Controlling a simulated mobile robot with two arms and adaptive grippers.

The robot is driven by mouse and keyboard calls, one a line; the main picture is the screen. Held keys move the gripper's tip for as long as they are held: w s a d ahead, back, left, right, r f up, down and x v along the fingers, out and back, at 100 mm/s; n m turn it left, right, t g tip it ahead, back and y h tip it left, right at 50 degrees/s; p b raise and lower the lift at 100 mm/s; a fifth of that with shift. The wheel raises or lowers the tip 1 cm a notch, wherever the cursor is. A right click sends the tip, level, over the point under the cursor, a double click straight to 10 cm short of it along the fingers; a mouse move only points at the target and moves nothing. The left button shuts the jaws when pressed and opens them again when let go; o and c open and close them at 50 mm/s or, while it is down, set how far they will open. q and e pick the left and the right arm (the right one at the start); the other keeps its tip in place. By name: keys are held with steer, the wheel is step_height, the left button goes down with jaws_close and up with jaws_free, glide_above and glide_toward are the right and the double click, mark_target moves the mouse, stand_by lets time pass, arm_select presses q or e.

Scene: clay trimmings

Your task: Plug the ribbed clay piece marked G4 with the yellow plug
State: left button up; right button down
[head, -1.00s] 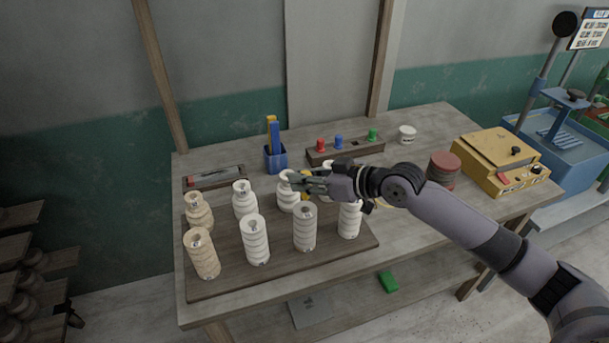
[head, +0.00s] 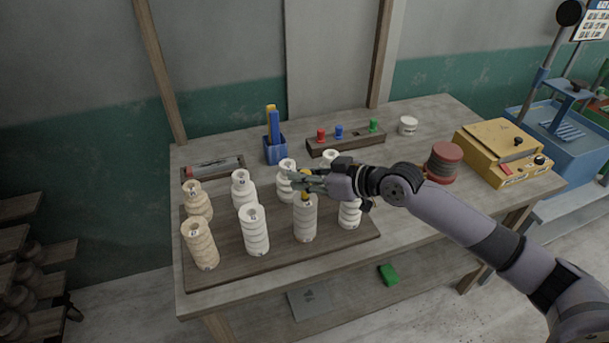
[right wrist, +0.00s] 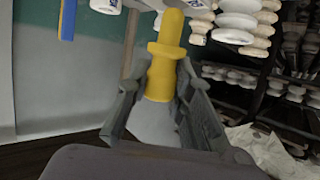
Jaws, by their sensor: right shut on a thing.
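The yellow plug (head: 306,197) is held in my right gripper (head: 302,183). In the right wrist view the plug (right wrist: 166,60) stands out between the two fingers (right wrist: 158,88). In the head view its lower end is right at the top of the third front-row ribbed clay piece (head: 305,220), a pale greyish one; I cannot tell whether it touches or has entered. Several ribbed clay pieces stand upright in two rows on a dark board (head: 330,250). Their marks are too small to read, so I cannot tell which is G4. My left gripper is out of view.
Neighbouring pieces stand close: a white one (head: 254,232) left, another (head: 349,214) right, one (head: 286,182) behind. A rack (head: 348,143) with red, blue and green plugs is at the back. A blue tool cup (head: 275,152) and yellow machine (head: 503,153) are on the table.

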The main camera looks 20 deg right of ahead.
steer(key=shift+f, duration=0.2)
stand_by(0.6)
steer(key=shift+f+b, duration=1.3)
steer(key=shift+f, duration=0.45)
stand_by(0.7)
steer(key=c, duration=1.3)
jaws_free()
steer(key=shift+c, duration=0.2)
steer(key=v, duration=1.2)
